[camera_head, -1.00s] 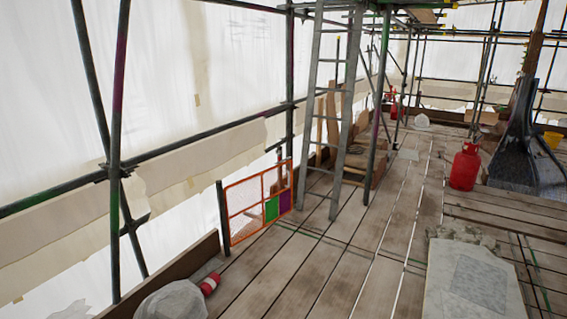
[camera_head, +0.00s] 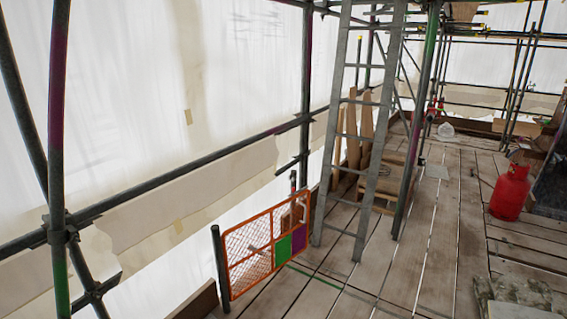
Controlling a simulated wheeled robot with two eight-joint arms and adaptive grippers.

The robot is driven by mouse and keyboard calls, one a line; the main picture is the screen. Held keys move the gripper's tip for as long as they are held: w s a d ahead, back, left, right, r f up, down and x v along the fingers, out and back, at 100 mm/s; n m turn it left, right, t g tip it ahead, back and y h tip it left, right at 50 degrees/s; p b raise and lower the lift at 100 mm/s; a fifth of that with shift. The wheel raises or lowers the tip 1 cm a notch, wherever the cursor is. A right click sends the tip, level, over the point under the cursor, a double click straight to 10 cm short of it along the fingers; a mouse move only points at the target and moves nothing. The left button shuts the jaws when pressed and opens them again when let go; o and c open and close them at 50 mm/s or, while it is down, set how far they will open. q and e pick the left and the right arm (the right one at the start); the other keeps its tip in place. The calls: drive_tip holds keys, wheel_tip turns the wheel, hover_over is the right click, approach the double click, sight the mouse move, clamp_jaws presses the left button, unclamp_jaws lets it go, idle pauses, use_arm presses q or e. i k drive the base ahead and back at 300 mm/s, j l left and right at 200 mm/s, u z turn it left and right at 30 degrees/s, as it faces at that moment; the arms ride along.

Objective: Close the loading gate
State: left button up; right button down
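The loading gate (camera_head: 283,250) is an orange-framed mesh panel, left of centre in the head view. I cannot tell from this angle whether the gate lines up with the platform edge. Neither of my grippers is in view.
An aluminium ladder (camera_head: 333,130) leans just right of the gate, by a scaffold upright (camera_head: 420,120). A red gas cylinder (camera_head: 511,192) stands at the right. A stone block (camera_head: 520,308) lies at the lower right. The plank floor (camera_head: 400,265) between is mostly clear.

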sight(299, 239)
drive_tip(key=i+z, duration=0.5)
drive_tip(key=i, duration=0.75)
drive_tip(key=i+j+u, duration=0.1)
drive_tip(key=i+u, duration=0.3)
drive_tip(key=i+l+u, duration=0.1)
drive_tip(key=i+u, duration=0.3)
drive_tip(key=i, duration=0.25)
drive_tip(key=i+j+u, duration=0.1)
drive_tip(key=i, duration=0.25)
drive_tip(key=i+j, duration=0.25)
drive_tip(key=i+j+u, duration=0.15)
drive_tip(key=i, duration=0.35)
